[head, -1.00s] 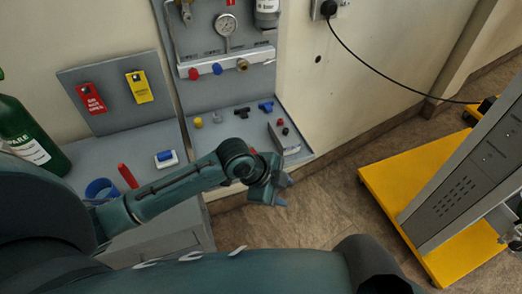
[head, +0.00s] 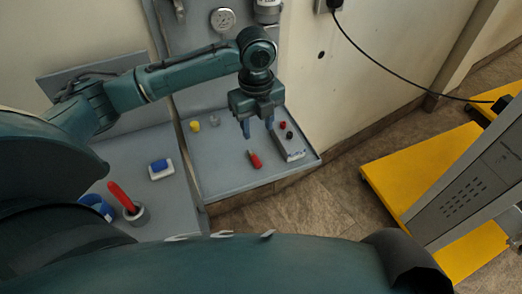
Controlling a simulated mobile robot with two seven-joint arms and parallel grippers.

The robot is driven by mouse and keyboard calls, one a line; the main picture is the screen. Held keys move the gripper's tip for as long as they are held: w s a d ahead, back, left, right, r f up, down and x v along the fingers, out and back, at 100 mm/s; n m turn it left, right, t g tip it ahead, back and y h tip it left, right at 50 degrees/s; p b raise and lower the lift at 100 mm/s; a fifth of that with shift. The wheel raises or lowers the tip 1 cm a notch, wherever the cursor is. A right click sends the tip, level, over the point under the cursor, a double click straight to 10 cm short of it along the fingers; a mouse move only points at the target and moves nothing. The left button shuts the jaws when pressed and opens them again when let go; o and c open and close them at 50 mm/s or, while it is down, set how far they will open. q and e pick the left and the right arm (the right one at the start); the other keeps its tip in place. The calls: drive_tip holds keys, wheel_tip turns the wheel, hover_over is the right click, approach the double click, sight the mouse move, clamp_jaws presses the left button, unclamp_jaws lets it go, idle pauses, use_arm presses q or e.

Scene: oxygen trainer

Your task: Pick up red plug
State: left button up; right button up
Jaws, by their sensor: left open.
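A small red plug (head: 282,125) stands on a pale grey block (head: 292,147) at the right side of the grey tray, with a dark plug (head: 289,135) beside it. A separate red piece with a grey end (head: 254,159) lies on the tray, left of the block. I cannot tell for certain which red piece is the task's plug. My left gripper (head: 258,130) is open and empty. Its fingers point down over the tray, just left of the small red plug in the picture and above the lying red piece. My right gripper is not in view.
The grey tray (head: 225,178) also holds a yellow piece (head: 195,126) and a grey piece (head: 215,119). A blue-and-white item (head: 161,168), a red-handled tool (head: 122,197) and a blue ring (head: 96,204) are on the left. A yellow-based cart (head: 395,190) stands right.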

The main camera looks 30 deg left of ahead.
sight(256, 160)
use_arm(q)
drive_tip(key=f, duration=1.3)
drive_tip(key=shift+s+a, duration=0.15)
drive_tip(key=shift+a, duration=0.05)
drive_tip(key=shift+r, duration=0.1)
drive_tip(key=shift+c, duration=0.5)
clamp_jaws()
